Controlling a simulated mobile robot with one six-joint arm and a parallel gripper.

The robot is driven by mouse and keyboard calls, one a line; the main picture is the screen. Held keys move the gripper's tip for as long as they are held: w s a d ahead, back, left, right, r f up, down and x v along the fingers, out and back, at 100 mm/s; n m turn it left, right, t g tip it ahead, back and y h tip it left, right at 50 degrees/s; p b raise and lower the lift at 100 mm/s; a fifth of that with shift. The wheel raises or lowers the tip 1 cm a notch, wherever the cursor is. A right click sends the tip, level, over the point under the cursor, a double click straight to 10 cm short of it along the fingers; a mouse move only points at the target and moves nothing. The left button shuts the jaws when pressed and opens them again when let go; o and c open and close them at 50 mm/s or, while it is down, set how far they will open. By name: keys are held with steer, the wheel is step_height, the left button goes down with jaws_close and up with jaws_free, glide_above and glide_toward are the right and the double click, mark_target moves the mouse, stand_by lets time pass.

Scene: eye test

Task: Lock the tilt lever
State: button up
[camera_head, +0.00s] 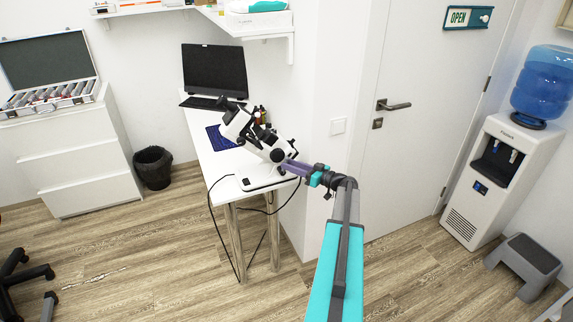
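A white instrument with black parts (262,142), tilted on its stand, sits at the near end of a narrow white desk. Its white base (262,176) rests near the desk's front edge. The tilt lever is too small to make out for certain; a dark round knob (277,155) shows on the instrument's side. My gripper (290,166) reaches in from the right with purple fingers, at the instrument's lower right side. The fingertips overlap the instrument in the picture; I cannot tell whether they touch it, or whether they are open or shut.
The white desk (220,165) also bears a dark monitor (215,70), a keyboard and a blue mat (221,138). A wall (323,90) rises close on the right. A black cable (222,235) hangs from the desk. The floor (150,250) at front left is mostly clear.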

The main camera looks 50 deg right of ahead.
steer(key=shift+w+a, duration=0.15)
steer(key=shift+w, duration=0.45)
steer(key=shift+c, duration=0.2)
jaws_close()
steer(key=shift+a, duration=0.2)
